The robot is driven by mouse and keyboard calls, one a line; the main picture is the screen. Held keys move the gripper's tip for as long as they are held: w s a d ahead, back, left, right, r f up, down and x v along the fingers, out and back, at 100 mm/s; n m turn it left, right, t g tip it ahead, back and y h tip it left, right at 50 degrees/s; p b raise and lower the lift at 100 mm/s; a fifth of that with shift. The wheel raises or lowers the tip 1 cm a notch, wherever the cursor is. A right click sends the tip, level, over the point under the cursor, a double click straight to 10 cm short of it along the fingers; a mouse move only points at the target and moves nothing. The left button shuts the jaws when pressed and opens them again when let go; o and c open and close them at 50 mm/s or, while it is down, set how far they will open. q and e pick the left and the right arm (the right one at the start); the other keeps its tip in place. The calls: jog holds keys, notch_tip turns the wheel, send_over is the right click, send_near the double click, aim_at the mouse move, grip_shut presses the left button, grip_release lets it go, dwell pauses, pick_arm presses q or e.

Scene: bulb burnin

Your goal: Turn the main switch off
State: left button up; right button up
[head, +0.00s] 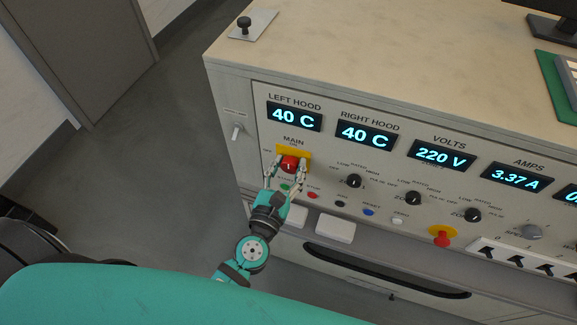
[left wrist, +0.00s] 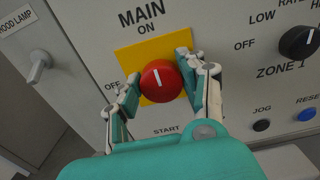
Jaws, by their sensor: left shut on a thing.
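The main switch (head: 289,165) is a red round knob on a yellow square plate (head: 300,152), under the MAIN label on the panel's left part. In the left wrist view the red knob (left wrist: 161,81) has a white mark pointing almost straight up, toward ON; OFF is printed to its left. My left gripper (head: 286,172) is shut on the red knob, with one finger at each side of it. It also shows in the left wrist view (left wrist: 158,84). My right gripper is not in view.
The panel (head: 385,148) has lit displays above several black zone knobs. A hood lamp toggle (head: 237,131) is left of the main switch. Small push buttons (head: 368,212) sit below, and a red knob on yellow (head: 441,237) is farther right.

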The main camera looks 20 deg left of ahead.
pick_arm(q)
jog(key=n+b, duration=0.2)
jog(key=n, duration=0.2)
jog(key=shift+f+n, duration=0.1)
jog(key=shift+n, duration=0.3)
jog(key=n+b, duration=0.2)
jog(key=n, duration=0.2)
jog(key=shift+a+f+n, duration=0.1)
jog(key=shift+a+n, duration=0.05)
jog(key=shift+n, duration=0.15)
jog(key=n+b, duration=0.1)
jog(key=n, duration=0.3)
jog(key=shift+n, duration=0.3)
jog(key=shift+n+b, duration=0.4)
jog(key=shift+n, duration=1.5)
jog(key=o, duration=1.2)
jog(key=shift+c, duration=0.2)
